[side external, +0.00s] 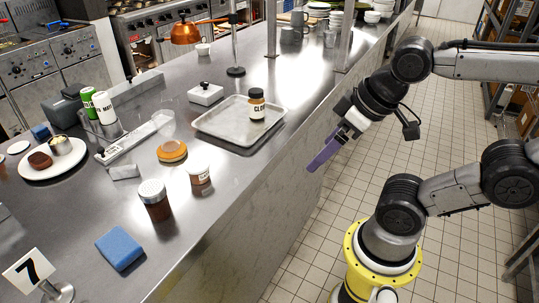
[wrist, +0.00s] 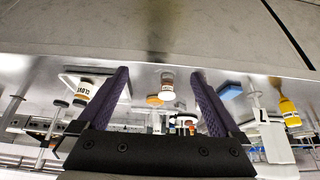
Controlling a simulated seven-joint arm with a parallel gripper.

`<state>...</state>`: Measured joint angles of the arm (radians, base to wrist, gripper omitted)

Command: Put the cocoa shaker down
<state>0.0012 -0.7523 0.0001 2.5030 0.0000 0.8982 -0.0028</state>
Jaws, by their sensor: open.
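The cocoa shaker (side external: 155,200), a brown-filled cylinder with a silver lid, stands upright on the steel counter near its front edge in the side view. My gripper (side external: 315,165), with purple fingers, hangs in the air beyond the counter's front edge, well to the right of the shaker and apart from it. In the wrist view my gripper (wrist: 160,78) shows its two fingers spread wide with nothing held between them. The wrist picture is upside down, and I cannot clearly tell the shaker there.
A small labelled jar (side external: 199,174) and an orange-topped disc (side external: 172,151) stand near the shaker. A blue sponge (side external: 120,248) lies in front. A metal tray (side external: 215,124) holds a clove jar (side external: 256,104). A number stand (side external: 30,270) is at lower left.

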